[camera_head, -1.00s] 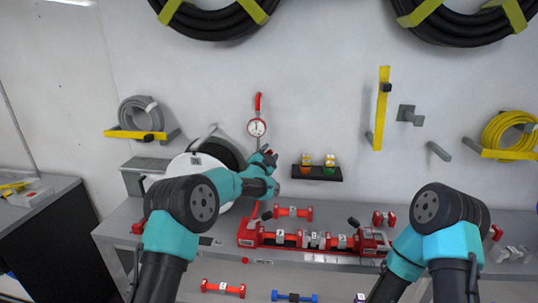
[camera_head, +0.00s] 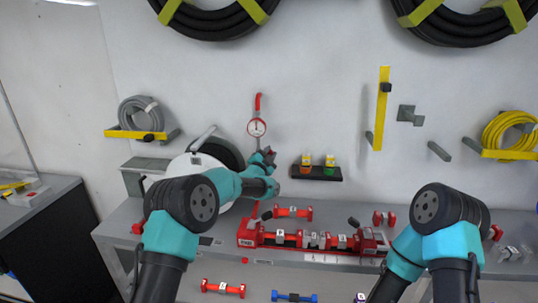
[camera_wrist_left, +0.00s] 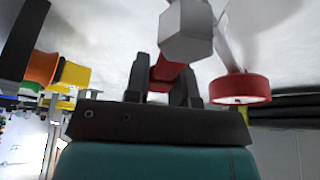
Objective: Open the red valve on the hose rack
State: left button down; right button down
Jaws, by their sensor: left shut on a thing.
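The gauge's red rim (camera_wrist_left: 240,88) is to the right of the fingers. The fingers hide part of the valve. My right arm is at the lower right, and its gripper is not in view.
A small black shelf (camera_head: 316,173) with two yellow-topped items is to the right. A red proportioner assembly (camera_head: 310,240) lies on the grey bench (camera_head: 215,215) below.

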pick_arm(q)
jog(key=shift+a+r+n+t+y, duration=0.3)
jog(key=shift+n, duration=0.6)
jog(key=shift+a+r+n+t+y, duration=0.25)
jog(key=shift+a+n+t+y, duration=0.05)
jog(key=shift+n, duration=0.6)
jog(key=c, duration=1)
grip_release()
jog(key=shift+o, duration=0.2)
jog(key=shift+w+r, duration=0.1)
jog(key=shift+a, duration=0.15)
